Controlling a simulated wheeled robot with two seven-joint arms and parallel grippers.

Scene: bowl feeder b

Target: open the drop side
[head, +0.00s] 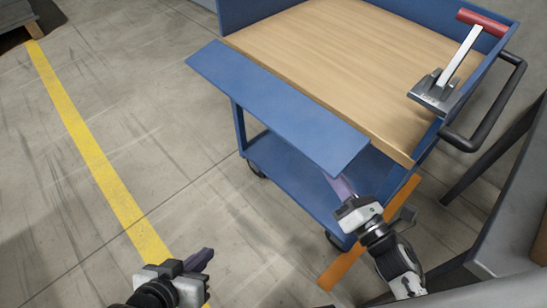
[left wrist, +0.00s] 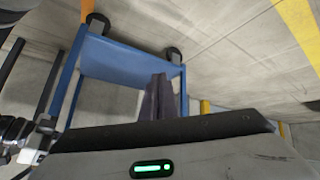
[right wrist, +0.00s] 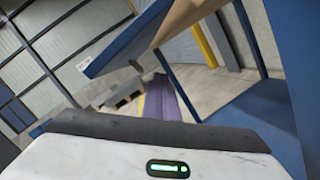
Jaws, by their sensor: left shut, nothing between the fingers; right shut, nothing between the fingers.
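The drop side is a blue panel (head: 275,105) along the near long edge of the cart's wooden deck (head: 325,60). It leans outward from the deck, well away from upright; its exact angle is hard to tell. It also shows in the right wrist view (right wrist: 125,42). My right gripper (head: 340,184) is shut and empty, below the panel's right end, fingertips partly hidden by it. Whether they touch is unclear. My left gripper (head: 205,256) is shut and empty, low over the floor, apart from the cart. A lever with a red grip (head: 482,22) stands at the deck's right end.
The cart's lower blue shelf (head: 300,170) lies under the deck. A black push handle (head: 497,110) sticks out at the right. A grey table (head: 515,220) stands close on the right. The floor left of the cart is clear, with a yellow line (head: 90,150).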

